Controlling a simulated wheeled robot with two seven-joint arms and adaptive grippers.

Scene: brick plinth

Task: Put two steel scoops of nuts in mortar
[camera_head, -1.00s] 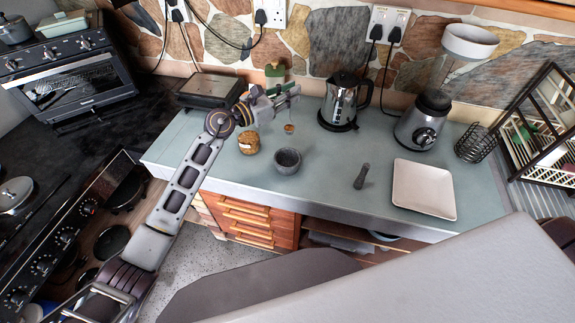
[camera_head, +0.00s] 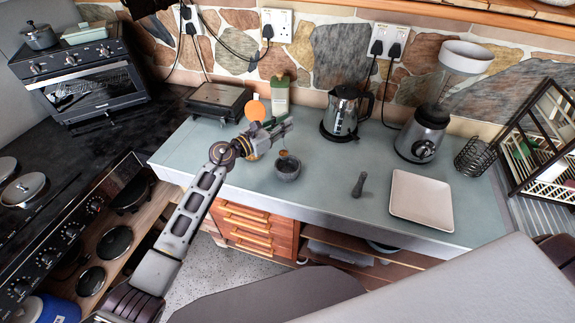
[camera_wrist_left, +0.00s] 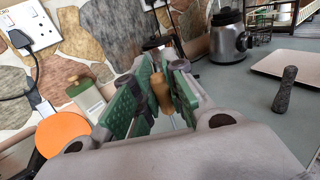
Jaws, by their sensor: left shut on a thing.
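My left gripper (camera_head: 277,130) is shut on the handle of the steel scoop (camera_head: 284,153). In the left wrist view my left gripper (camera_wrist_left: 150,100) has green pads on both sides of a tan handle (camera_wrist_left: 162,92). The small scoop bowl shows brown contents and hangs at the far rim of the dark grey mortar (camera_head: 287,172); I cannot tell whether it touches. The mortar stands upright near the counter's front; most of its inside is dark. The nut jar (camera_head: 252,150) is mostly hidden behind my gripper. My right gripper is not in view.
A dark pestle (camera_head: 359,185) stands right of the mortar, beside a square cream plate (camera_head: 421,199). A kettle (camera_head: 342,112), blender (camera_head: 422,135), green-capped bottle (camera_head: 280,95) and orange disc (camera_head: 254,109) stand behind. The counter between mortar and pestle is clear.

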